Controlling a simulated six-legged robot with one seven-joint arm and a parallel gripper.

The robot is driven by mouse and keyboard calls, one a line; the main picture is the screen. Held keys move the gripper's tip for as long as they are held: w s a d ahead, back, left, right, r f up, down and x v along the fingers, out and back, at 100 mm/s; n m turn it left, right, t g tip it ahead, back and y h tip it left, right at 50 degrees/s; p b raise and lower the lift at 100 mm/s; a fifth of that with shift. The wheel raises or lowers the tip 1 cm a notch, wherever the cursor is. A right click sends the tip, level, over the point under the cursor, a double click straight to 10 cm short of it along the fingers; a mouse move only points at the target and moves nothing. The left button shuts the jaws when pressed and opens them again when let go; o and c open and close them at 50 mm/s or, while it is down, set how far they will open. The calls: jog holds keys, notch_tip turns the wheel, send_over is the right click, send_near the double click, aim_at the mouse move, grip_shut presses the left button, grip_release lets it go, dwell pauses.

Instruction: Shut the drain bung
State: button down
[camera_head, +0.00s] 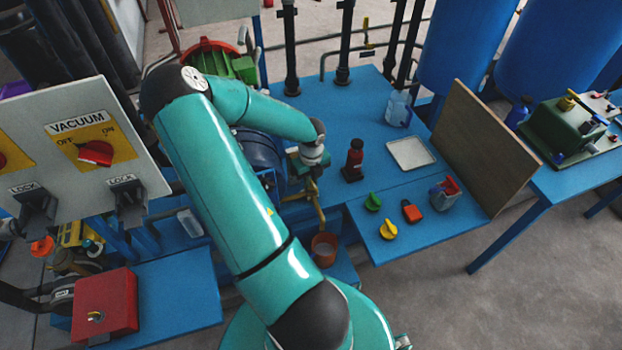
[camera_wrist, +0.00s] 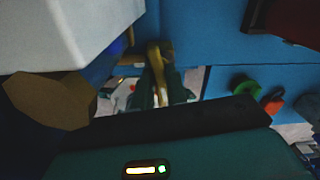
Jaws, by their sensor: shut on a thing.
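A brass-coloured drain fitting (camera_head: 318,203) hangs at the front of the dark blue vessel (camera_head: 258,150), above an orange-brown bucket (camera_head: 324,248). My gripper (camera_head: 306,178) is at this fitting, below the end of my teal arm. In the wrist view, the dark fingers of my gripper (camera_wrist: 162,84) are closed on a brass-coloured handle (camera_wrist: 154,56). I cannot tell the bung's exact position, because the fingers and the arm cover much of the fitting. The bucket's mouth is below and slightly right of the gripper.
The blue bench carries a dark red bottle (camera_head: 354,160), a white tray (camera_head: 411,152), a green knob (camera_head: 373,201) and a yellow knob (camera_head: 388,229). A brown board (camera_head: 485,145) stands upright at right. A grey VACUUM panel (camera_head: 75,150) and red box (camera_head: 105,305) are at left.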

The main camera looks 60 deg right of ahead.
jog(key=m, duration=1.2)
jog(key=shift+m, duration=0.4)
jog(key=m, duration=0.3)
jog(key=shift+m, duration=2.1)
jog(key=c, duration=1.4)
grip_release()
